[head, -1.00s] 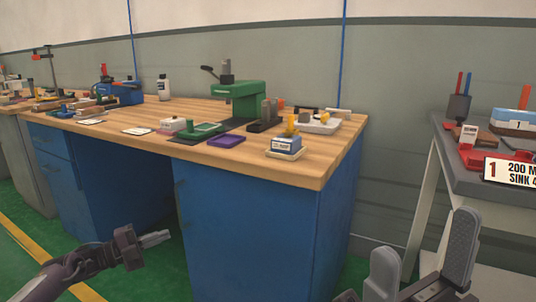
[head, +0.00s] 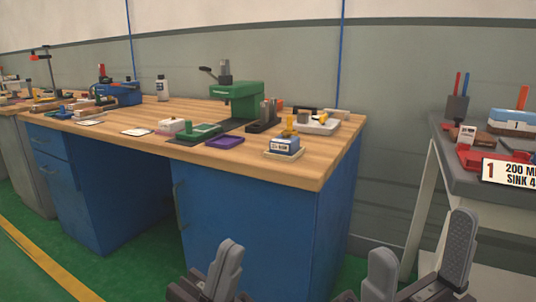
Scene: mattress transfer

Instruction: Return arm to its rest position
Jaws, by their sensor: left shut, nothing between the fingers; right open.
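My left gripper (head: 229,246) is low in the head view, left of centre, in front of the blue bench cabinet. Its grey fingers are shut together with nothing between them and point up. My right gripper (head: 422,238) is at the bottom right with its two grey fingers spread apart, open and empty. Both grippers are below the height of the bench top and apart from everything on it. Most of both arms is out of view.
A grey table (head: 480,182) with a red tray (head: 490,160) stands at right. The green floor at left is clear.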

